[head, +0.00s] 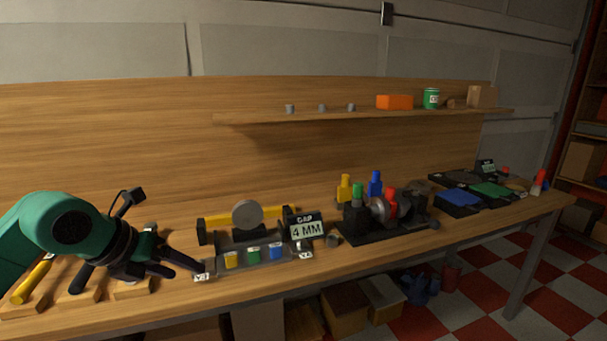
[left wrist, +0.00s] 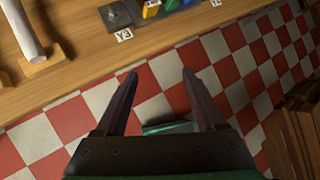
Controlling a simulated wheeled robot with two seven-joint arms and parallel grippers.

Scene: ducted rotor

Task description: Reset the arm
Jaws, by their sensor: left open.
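My left arm comes in from the left in the head view, and its left gripper (head: 178,267) hangs over the front left part of the wooden workbench (head: 150,315). In the left wrist view the left gripper (left wrist: 163,100) shows two dark fingers spread apart with nothing between them. Beyond the fingertips are the bench's front edge and the floor. The gripper looks close to a small white label (head: 202,277) at the left end of a fixture; contact cannot be told. My right gripper is not in view.
The fixture (head: 265,262) has yellow, green and blue pieces and a "GAP 4 MM" sign (head: 306,228). A black rotor assembly (head: 385,225) stands to its right. Trays (head: 490,190) lie at the far right. A yellow-handled tool (head: 32,280) rests in wooden holders at left. A shelf (head: 370,115) runs behind.

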